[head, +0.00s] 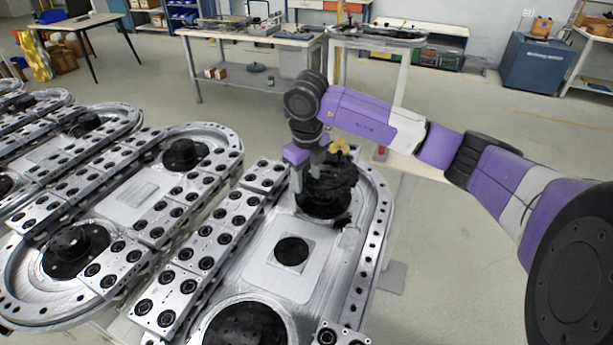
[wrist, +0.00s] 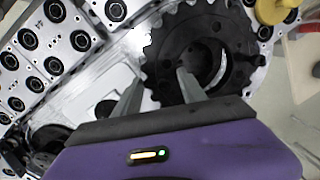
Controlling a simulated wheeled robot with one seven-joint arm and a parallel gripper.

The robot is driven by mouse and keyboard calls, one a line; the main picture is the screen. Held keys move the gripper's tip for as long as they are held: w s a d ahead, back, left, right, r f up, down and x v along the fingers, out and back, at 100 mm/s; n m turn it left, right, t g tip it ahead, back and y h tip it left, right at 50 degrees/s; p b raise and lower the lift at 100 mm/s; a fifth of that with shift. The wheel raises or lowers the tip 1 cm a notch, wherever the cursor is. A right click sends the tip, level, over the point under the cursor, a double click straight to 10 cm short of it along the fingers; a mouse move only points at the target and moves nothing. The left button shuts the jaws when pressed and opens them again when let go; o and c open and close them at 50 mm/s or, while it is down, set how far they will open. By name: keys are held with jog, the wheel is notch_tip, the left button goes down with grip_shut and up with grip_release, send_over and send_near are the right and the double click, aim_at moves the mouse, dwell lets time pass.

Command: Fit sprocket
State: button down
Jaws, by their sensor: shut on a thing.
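The sprocket (wrist: 168,47) is a black toothed ring with a round centre hole. In the wrist view my gripper (wrist: 160,77) is shut on its near rim, one finger outside the teeth and the other at the inner side. In the head view the sprocket (head: 328,172) is over the far end of the nearest ring track (head: 268,268), with my gripper (head: 301,172) at its left side. Black parts (head: 325,207) show beneath it. I cannot tell whether the sprocket is seated or held slightly above them. The fingers partly hide its rim.
A yellow knob-like part (head: 340,146) is just behind the sprocket. More ring tracks (head: 135,192) with black hubs (head: 184,154) stand to the left. A workbench (head: 250,35) is behind; floor lies right.

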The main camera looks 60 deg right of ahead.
jog(key=shift+f+b, duration=0.75)
jog(key=shift+f, duration=0.3)
jog(key=shift+b, duration=0.8)
dwell(1.4)
jog(key=shift+f+b, duration=0.8)
jog(key=shift+f, duration=0.1)
jog(key=c, duration=0.7)
grip_release()
jog(key=shift+o, duration=0.6)
jog(key=shift+f, duration=0.1)
jog(key=shift+s+a+r+b, duration=0.1)
jog(key=shift+a+r+b, duration=0.05)
jog(key=shift+r, duration=1.15)
jog(key=shift+s+a+r+b, duration=0.1)
jog(key=shift+a+r+b, duration=0.1)
jog(key=shift+r, duration=1.1)
jog(key=shift+s+a+r+b, duration=0.1)
jog(key=shift+a+r+b, duration=0.05)
jog(key=shift+r, duration=1.15)
